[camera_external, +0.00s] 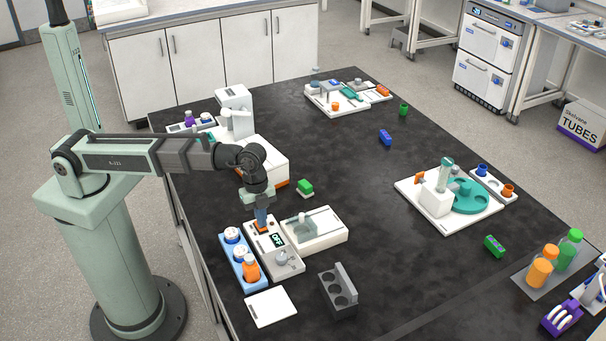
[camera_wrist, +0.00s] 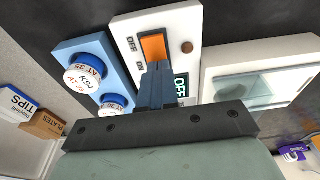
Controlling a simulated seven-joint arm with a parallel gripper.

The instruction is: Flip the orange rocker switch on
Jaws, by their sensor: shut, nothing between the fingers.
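The orange rocker switch (camera_wrist: 154,47) sits on a white device (camera_wrist: 189,18), with "OFF" printed by its far end and "ON" by its near end in the wrist view. The device's small display (camera_wrist: 181,87) reads OFF. My gripper (camera_wrist: 156,70) is shut and empty, its fingertips at the near, ON end of the switch. I cannot tell whether they touch it. In the external view my gripper (camera_external: 262,227) points down over the device (camera_external: 284,262), and the fingers mostly hide the switch.
A blue rack (camera_external: 239,262) with white-capped containers and an orange bottle stands just left of the device. A white box with a clear lid (camera_external: 313,230) is close on its right. A dark grey rack (camera_external: 338,293) and a white plate (camera_external: 270,306) lie in front.

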